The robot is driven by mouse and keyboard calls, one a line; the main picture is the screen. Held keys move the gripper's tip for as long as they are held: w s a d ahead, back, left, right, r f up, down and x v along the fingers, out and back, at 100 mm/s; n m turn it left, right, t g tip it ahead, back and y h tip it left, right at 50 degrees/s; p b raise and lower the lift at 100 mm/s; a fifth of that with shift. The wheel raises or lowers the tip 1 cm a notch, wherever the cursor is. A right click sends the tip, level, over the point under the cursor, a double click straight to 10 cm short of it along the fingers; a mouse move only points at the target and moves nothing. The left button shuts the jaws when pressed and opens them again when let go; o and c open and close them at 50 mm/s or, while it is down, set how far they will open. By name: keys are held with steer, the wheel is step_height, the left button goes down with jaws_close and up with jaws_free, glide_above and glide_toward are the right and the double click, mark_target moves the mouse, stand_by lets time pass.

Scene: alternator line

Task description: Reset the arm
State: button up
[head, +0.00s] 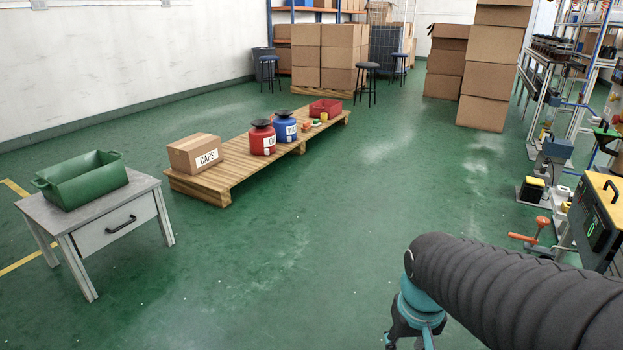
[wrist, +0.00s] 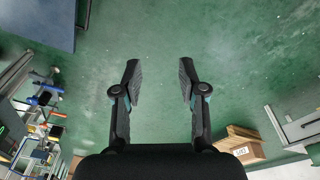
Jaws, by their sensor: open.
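My gripper (wrist: 160,80) is open and empty in the wrist view, its two dark fingers apart with only green floor between them. In the head view the teal and black gripper (head: 415,335) shows at the bottom edge, at the end of my black sleeved arm. Its fingertips are cut off by the frame there. No object is near the fingers.
A low wooden pallet (head: 225,177) holds a CAPS box (head: 195,153), red and blue containers and a red bin. A green bin (head: 82,180) stands on a small drawer table (head: 110,222) at left. Workbench equipment (head: 597,215) stands at right. The middle floor is clear.

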steer(key=s+r+t+p, duration=0.2)
steer(key=s+r+t, duration=0.2)
steer(key=r, duration=0.7)
steer(key=shift+s+a, duration=0.35)
steer(key=shift+s, duration=0.15)
steer(key=shift+r, duration=0.1)
